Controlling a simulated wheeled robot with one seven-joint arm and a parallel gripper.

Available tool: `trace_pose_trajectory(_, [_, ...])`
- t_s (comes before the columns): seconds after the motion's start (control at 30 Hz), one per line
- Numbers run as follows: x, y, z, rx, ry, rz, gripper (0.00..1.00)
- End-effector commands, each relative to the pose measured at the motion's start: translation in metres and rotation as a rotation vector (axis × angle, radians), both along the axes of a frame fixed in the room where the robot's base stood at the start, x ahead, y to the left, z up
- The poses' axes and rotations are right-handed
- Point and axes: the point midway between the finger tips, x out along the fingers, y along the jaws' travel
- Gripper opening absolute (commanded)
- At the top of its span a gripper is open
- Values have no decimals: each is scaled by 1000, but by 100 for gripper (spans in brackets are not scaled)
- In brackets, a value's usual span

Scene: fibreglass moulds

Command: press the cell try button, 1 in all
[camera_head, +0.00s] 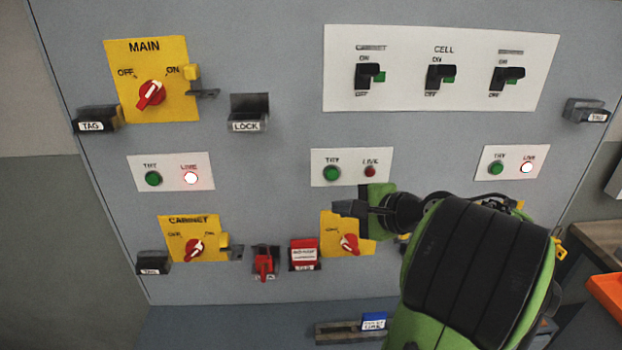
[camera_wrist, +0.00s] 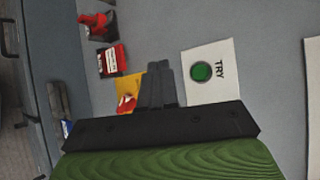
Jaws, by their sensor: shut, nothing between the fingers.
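The middle TRY plate has a green button (camera_head: 331,173) and a dark red lamp (camera_head: 370,171). The green button also shows in the wrist view (camera_wrist: 202,72), just right of my fingers. A similar left plate has a green button (camera_head: 152,178) and a lit lamp (camera_head: 190,177); the right plate has a green button (camera_head: 496,168) and a lit lamp (camera_head: 527,167). My gripper (camera_head: 345,208) is shut and empty, just below the middle plate; its closed fingers show in the wrist view (camera_wrist: 161,84). I see no contact with the button. No plate's name beside the middle button is readable.
The yellow MAIN switch plate (camera_head: 175,98) is top left, the CABINET plate (camera_head: 210,250) below it. A partly hidden yellow plate (camera_head: 330,245) sits below my gripper. The white panel (camera_head: 340,90) carries switches, the middle marked CELL.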

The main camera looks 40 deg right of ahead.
Motion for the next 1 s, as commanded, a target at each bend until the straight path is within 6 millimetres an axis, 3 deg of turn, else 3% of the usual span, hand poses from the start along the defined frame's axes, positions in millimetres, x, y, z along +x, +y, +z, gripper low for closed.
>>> trace_pose_trajectory(0.27, [6, -3, 1, -4, 2, 5, 0])
trace_pose_trajectory(0.7, [58, -37, 4, -2, 4, 7, 0])
trace_pose_trajectory(1.0, [73, -48, 1, -4, 2, 6, 0])
